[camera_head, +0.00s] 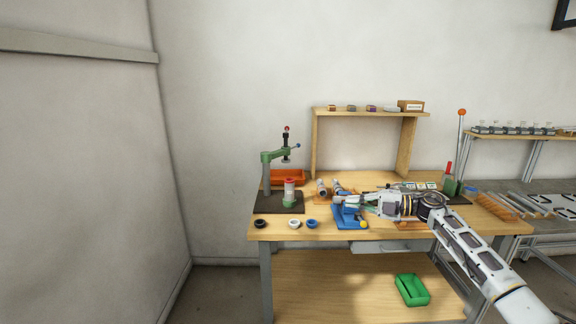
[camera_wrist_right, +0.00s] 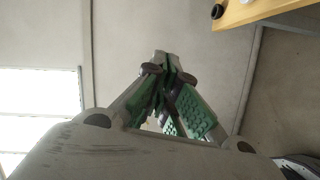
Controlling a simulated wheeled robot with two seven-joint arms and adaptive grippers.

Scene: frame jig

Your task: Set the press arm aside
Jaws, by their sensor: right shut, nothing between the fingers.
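The green press arm (camera_head: 273,155) sits on a grey post on a dark base plate (camera_head: 270,203) at the table's left. It points right, with a red-topped spindle (camera_head: 286,140) and a blue knob (camera_head: 297,146) near its outer end. My left gripper is not seen.
Black, white and blue rings (camera_head: 294,224) lie along the front edge of the wooden table (camera_head: 385,234). The black ring also shows in the right wrist view (camera_wrist_right: 217,11). An orange bin (camera_head: 289,177) is behind the press. A wooden shelf (camera_head: 370,113) stands behind.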

